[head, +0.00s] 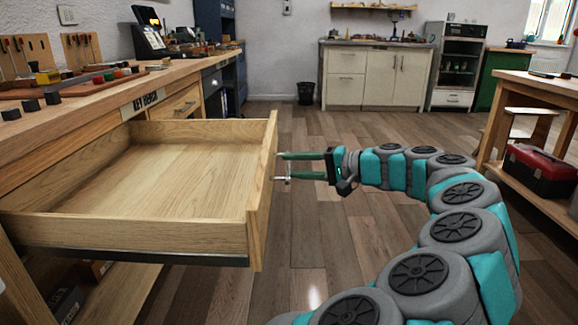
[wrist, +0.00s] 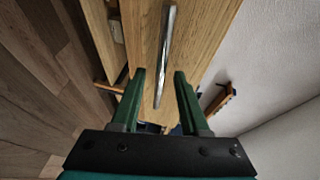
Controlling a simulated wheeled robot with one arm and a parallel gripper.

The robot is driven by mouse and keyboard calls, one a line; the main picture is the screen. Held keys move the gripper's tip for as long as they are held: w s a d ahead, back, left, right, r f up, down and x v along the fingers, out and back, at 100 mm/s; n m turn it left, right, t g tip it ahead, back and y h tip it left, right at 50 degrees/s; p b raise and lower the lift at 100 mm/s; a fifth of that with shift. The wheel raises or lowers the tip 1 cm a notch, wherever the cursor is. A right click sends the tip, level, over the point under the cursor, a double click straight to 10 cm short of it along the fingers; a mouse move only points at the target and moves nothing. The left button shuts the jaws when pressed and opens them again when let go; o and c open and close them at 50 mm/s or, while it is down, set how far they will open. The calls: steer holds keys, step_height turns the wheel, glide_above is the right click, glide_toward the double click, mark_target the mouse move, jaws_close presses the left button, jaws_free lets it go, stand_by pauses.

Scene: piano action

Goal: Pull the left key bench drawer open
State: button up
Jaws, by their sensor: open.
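The left key bench drawer (head: 165,165) is pulled far out from the bench under the "KEY BENCH" label (head: 146,101). It is empty. My gripper (head: 282,167) is at the outer face of the drawer front (head: 262,200), by its metal handle (head: 276,179). The jaws are open. In the wrist view the bar handle (wrist: 167,50) lies ahead of the gap between the green fingertips (wrist: 159,73), its lower end reaching between them. I cannot tell whether the fingers touch it.
A second, shut drawer (head: 178,107) is farther along the bench. Tools and small blocks lie on the bench top (head: 110,95). A side table (head: 540,85) with a red toolbox (head: 541,168) stands at the right. The wooden floor (head: 310,240) between is clear.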

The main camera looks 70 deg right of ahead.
steer(key=s, duration=0.3)
steer(key=s+r, duration=0.1)
steer(key=s, duration=0.1)
steer(key=shift+s, duration=0.3)
steer(key=shift+r, duration=0.1)
